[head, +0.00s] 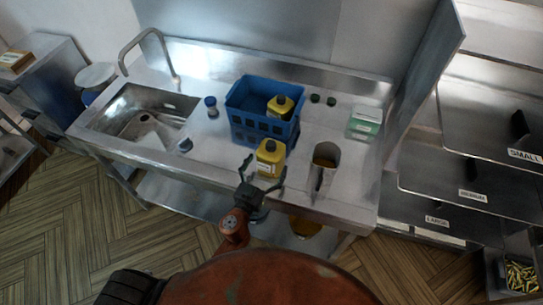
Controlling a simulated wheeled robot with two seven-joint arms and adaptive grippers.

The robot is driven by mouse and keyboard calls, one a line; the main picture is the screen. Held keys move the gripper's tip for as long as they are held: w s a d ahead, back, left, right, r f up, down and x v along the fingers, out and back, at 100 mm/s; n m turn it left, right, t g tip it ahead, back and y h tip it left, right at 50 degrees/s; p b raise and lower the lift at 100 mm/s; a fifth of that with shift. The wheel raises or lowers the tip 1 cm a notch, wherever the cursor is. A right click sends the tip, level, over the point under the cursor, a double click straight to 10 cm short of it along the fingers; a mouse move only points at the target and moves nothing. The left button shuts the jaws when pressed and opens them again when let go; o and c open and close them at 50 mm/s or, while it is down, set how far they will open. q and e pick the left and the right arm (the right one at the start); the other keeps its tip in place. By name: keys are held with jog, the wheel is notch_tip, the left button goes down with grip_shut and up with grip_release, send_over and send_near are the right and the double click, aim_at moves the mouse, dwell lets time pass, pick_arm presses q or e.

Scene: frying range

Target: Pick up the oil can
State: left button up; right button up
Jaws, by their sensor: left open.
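A yellow oil can (271,158) with a dark cap stands upright at the front edge of the steel counter, in front of the blue crate. A second yellow can (280,107) with a dark cap is inside the blue crate (263,139). My left gripper (263,172) is open, with its two fingers spread on either side of the lower part of the front can. I cannot tell whether the fingers touch it. My right gripper is not in view.
A steel pitcher (324,170) stands right of the front can. A green and white box (364,123) is farther right. The sink (143,117) with its tap is at the left. A blue-capped container (211,106) stands between sink and crate.

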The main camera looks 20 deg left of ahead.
pick_arm(q)
jog(key=w, duration=0.3)
jog(key=shift+w+d+r, duration=0.1)
jog(key=shift+w+d, duration=0.1)
jog(key=shift+w, duration=0.1)
jog(key=c, duration=1.6)
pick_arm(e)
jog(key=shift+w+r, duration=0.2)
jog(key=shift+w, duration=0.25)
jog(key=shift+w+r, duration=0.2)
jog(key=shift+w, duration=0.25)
